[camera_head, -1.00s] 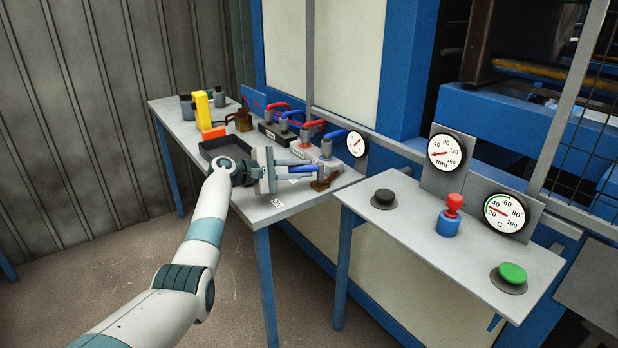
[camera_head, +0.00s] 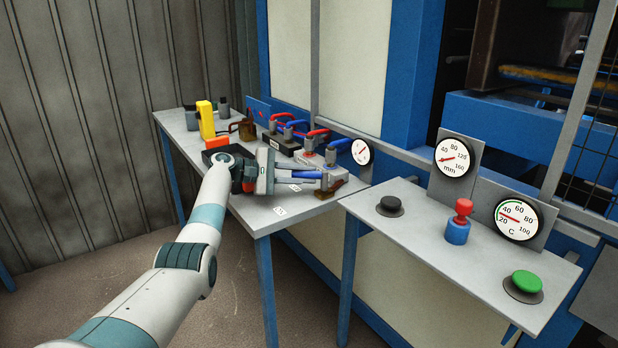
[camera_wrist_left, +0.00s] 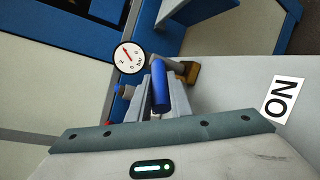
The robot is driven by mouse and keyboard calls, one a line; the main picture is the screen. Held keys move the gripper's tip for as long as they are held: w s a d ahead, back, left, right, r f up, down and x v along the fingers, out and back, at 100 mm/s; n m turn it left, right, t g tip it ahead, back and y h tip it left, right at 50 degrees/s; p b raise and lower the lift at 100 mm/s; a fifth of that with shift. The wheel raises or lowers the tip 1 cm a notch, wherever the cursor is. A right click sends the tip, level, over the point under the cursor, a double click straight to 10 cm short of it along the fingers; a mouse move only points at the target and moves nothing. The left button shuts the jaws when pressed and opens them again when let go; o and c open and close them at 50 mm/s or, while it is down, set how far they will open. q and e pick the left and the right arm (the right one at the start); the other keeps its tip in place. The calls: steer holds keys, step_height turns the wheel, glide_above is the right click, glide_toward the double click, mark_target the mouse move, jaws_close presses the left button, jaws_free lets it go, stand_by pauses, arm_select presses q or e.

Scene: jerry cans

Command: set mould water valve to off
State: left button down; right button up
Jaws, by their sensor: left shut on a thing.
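A blue lever handle (camera_wrist_left: 160,88) lies between the fingers of my left gripper (camera_wrist_left: 155,100) in the left wrist view. A brass-coloured valve body (camera_wrist_left: 188,73) sits just beyond it. In the head view my left gripper (camera_head: 298,180) is low over the front right end of the grey table, shut on the blue handle (camera_head: 306,174). The brass body (camera_head: 330,188) shows at its fingertips. An ON label (camera_wrist_left: 283,98) is to the right in the wrist view. The fingers hide part of the handle. My right gripper is not in view.
Several red and blue levers (camera_head: 290,125) stand behind the gripper, close to a round gauge (camera_head: 361,152). A second table (camera_head: 400,226) carries buttons and gauges at right.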

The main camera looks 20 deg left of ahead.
arm_select(q)
steer(key=shift+f, duration=0.1)
steer(key=c, duration=1.6)
jaws_free()
steer(key=shift+s+a, duration=0.1)
